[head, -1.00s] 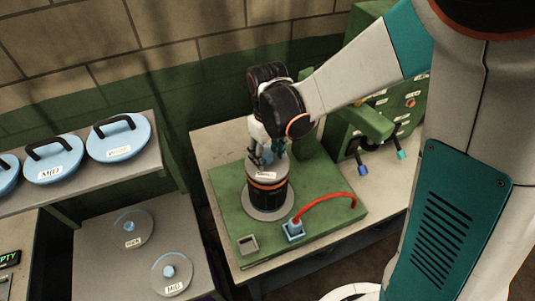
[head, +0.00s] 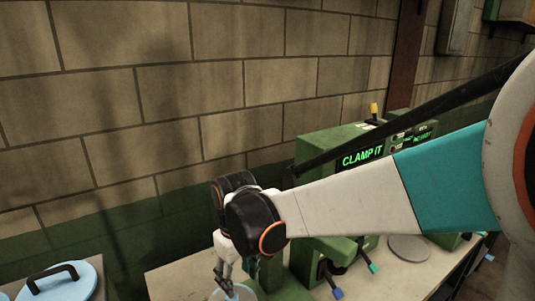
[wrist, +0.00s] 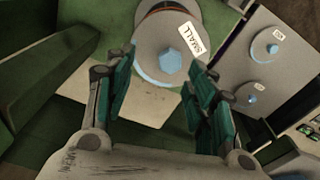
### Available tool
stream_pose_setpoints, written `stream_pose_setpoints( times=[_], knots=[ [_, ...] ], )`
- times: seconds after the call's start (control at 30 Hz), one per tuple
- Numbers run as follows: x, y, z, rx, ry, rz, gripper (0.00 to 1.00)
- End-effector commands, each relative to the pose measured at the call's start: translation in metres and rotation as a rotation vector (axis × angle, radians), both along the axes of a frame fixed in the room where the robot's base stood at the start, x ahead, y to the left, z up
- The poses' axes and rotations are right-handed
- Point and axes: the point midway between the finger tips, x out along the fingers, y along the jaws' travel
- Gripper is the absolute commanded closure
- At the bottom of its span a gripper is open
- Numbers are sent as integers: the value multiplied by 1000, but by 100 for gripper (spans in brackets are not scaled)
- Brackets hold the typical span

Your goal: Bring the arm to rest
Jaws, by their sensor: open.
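My gripper (head: 228,277) hangs at the end of my arm in the lower middle of the head view, over the workbench. In the wrist view my gripper (wrist: 160,90) is open, its two green-and-grey fingers well apart and nothing held between them. A round grey lid labelled SMALL (wrist: 150,42), with a light-blue knob (wrist: 171,62), lies beyond the fingertips. I cannot tell the exact gap between them.
A green machine (head: 335,147) with a lit CLAMP IT display and coloured handles stands behind my arm on the bench (head: 178,282). A blue lid with black handle (head: 60,280) lies at lower left. Two knobbed grey discs, one here (wrist: 266,46), lie on a side shelf.

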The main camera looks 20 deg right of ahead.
Motion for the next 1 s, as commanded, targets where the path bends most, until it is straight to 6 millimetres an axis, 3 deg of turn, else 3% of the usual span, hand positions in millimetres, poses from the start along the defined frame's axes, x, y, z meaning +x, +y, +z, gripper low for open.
stream_pose_setpoints(
  times=[0.03,0.37,0.6,0.8,1.0],
  knots=[
    [-11,-9,-9,7,-25,-23,49],
    [-50,-59,-31,62,-213,-198,49],
    [-83,-90,-60,101,-354,-323,49],
    [-109,-111,-90,131,-462,-414,49],
    [-122,-122,-107,150,-530,-469,49]
  ],
)
